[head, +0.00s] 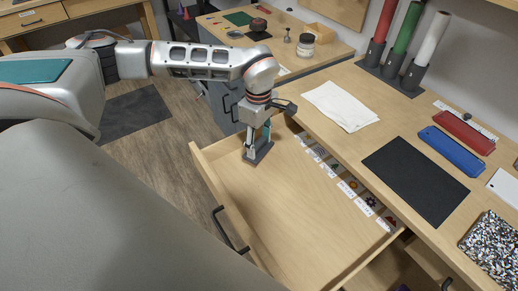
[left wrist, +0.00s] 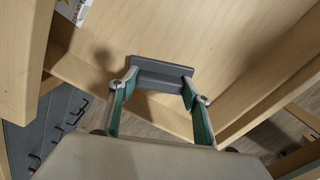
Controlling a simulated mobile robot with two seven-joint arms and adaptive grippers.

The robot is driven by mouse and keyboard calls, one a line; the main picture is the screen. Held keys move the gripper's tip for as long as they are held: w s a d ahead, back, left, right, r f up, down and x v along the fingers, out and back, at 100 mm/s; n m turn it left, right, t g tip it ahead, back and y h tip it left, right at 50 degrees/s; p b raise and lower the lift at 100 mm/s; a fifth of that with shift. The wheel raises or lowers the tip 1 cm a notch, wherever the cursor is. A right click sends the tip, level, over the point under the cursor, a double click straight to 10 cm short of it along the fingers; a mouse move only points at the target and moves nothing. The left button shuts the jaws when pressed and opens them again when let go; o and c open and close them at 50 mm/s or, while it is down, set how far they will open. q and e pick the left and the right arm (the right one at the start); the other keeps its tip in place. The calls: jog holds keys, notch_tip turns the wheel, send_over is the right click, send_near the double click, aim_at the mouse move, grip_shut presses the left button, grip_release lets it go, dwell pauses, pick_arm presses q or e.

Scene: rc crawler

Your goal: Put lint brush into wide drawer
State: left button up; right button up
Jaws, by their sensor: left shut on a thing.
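The wide drawer (head: 280,205) is pulled out below the wooden counter, with a bare wooden floor and a dark handle on its front. My left gripper (head: 258,146) points down inside the drawer's far-left end. It is shut on a dark grey lint brush (head: 262,154), which sits low in the drawer; I cannot tell if it touches the floor. In the left wrist view the grey brush (left wrist: 160,72) lies between the teal-padded fingers (left wrist: 160,84), over the drawer's wood (left wrist: 215,35). My right gripper is not in view.
Small picture labels (head: 347,188) line the drawer's counter side. On the counter lie a white cloth (head: 341,105), a black mat (head: 415,182), a blue case (head: 451,152) and a red case (head: 463,132). Rolls stand behind. Most of the drawer is empty.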

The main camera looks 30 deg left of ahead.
aim_at(259, 150)
pick_arm(q)
notch_tip(259, 150, down, 3)
jog(key=shift+r, duration=0.1)
jog(key=shift+f, duration=0.25)
jog(key=o, duration=1.1)
jog(key=shift+o, duration=0.2)
